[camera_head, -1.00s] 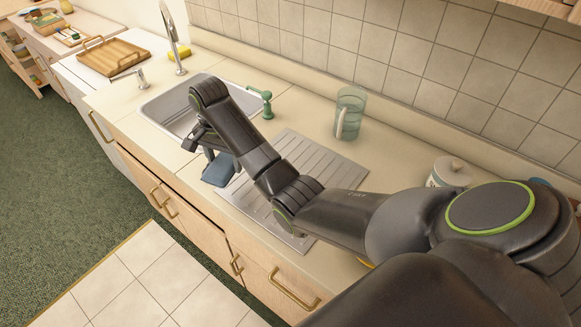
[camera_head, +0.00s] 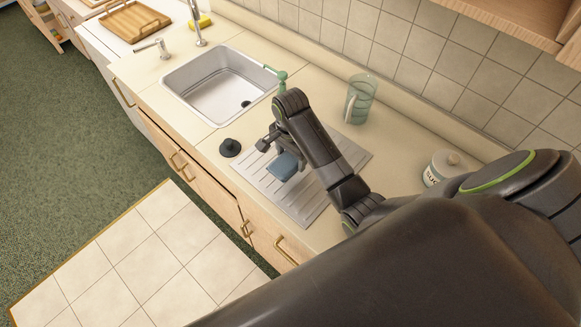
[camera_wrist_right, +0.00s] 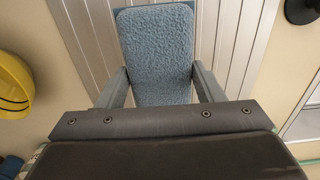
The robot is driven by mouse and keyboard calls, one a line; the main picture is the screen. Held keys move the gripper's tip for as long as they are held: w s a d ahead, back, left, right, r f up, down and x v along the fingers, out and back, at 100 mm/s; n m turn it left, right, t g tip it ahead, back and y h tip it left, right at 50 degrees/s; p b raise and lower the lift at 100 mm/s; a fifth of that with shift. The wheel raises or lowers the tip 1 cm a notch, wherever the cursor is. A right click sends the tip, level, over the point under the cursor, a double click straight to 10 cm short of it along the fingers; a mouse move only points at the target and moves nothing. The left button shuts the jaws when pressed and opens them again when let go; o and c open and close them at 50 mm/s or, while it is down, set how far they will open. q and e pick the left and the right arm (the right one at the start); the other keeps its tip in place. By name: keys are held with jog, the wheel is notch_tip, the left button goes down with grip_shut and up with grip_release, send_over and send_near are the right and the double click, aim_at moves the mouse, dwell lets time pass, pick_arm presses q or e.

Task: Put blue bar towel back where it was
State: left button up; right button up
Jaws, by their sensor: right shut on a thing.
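The blue bar towel (camera_head: 284,166) is a small folded pad. It shows large in the right wrist view (camera_wrist_right: 156,52), between the two fingers. My right gripper (camera_head: 274,148) is shut on the towel over the ribbed metal drainboard (camera_head: 305,205). The drainboard's ribs also show behind the towel in the right wrist view (camera_wrist_right: 232,40). I cannot tell whether the towel touches the drainboard. My left gripper is not in view.
A black sink plug (camera_head: 230,148) lies left of the drainboard, by the sink (camera_head: 205,90). A green soap pump (camera_head: 281,78), a clear pitcher (camera_head: 360,100) and a sugar jar (camera_head: 444,167) stand behind. A yellow round thing (camera_wrist_right: 12,85) shows in the wrist view.

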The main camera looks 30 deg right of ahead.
aim_at(291, 166)
notch_tip(291, 166, down, 5)
jog(key=shift+r+p, duration=0.2)
jog(key=shift+p, duration=0.25)
jog(key=shift+f, duration=0.3)
jog(key=shift+f, duration=0.2)
jog(key=o, duration=0.9)
jog(key=shift+r, duration=0.15)
